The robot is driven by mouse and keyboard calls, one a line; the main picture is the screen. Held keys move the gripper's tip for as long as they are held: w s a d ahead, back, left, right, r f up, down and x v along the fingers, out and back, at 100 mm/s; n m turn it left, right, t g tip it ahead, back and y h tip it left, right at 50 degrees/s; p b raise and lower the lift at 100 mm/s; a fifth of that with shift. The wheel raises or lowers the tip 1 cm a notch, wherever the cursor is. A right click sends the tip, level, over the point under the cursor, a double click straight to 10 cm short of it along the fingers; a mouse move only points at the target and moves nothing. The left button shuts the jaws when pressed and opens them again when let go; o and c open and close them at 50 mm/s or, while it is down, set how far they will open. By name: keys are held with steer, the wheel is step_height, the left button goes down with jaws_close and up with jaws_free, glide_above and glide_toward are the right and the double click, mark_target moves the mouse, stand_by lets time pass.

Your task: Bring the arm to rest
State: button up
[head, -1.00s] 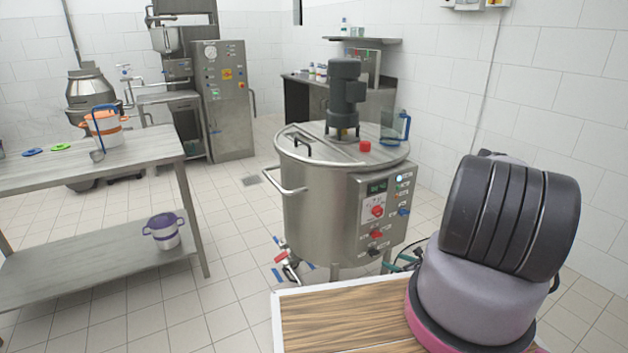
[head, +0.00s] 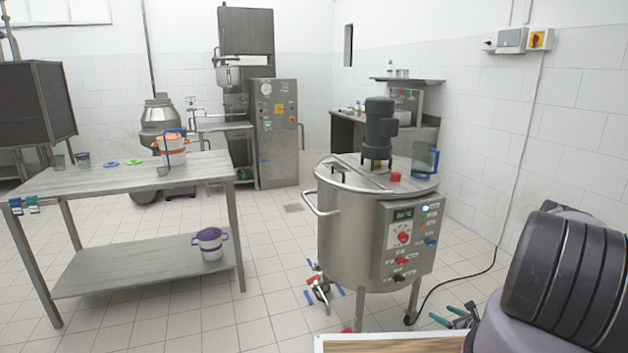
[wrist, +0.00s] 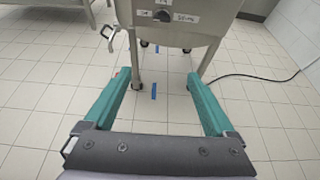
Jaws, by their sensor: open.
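My gripper (wrist: 161,88) is open and empty in the wrist view, its two teal fingers spread apart over the tiled floor. In the head view its teal fingers (head: 461,316) show at the lower right, mostly hidden behind my arm. My dark and grey arm links fill the lower right corner of the head view. The gripper is in front of the steel mixing tank (head: 358,240), low near its legs. In the wrist view the tank's underside and legs (wrist: 134,62) show beyond the fingertips.
A blue-handled jug (head: 424,160) stands on the tank. A cable (head: 470,272) crosses the floor at right. Floor between table and tank is clear.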

steer(key=w+a+r+n+g+y, duration=0.2)
steer(key=w+a+r+n, duration=0.15)
steer(key=r, duration=0.75)
steer(key=w+a+r+n+g+y, duration=0.1)
steer(key=w+a+r+n+y, duration=0.2)
steer(key=r, duration=0.8)
steer(key=w+a+r+n+g+y, duration=0.1)
steer(key=w+a+r+n+g, duration=0.3)
steer(key=r, duration=0.8)
steer(key=s+a+r+n, duration=0.2)
steer(key=r+n, duration=0.1)
steer(key=r, duration=0.3)
steer(key=s+a+r+n, duration=0.2)
steer(key=r, duration=0.4)
steer(key=s+a+r+n+g+h, duration=0.1)
steer(key=s+a+r+n+h, duration=0.2)
steer(key=s+r, duration=0.5)
steer(key=s+a+r+n+g+h, duration=0.1)
steer(key=s+a+r+n, duration=0.4)
steer(key=r, duration=0.5)
steer(key=s+r+n+t+h, duration=0.1)
steer(key=s+r, duration=0.3)
steer(key=s, duration=0.6)
steer(key=s+r+n+t+h, duration=0.2)
steer(key=s+r, duration=0.3)
steer(key=s, duration=0.6)
steer(key=shift+d+n+t+h, duration=0.3)
steer(key=shift+d+n+h, duration=0.1)
steer(key=shift+n+h, duration=0.35)
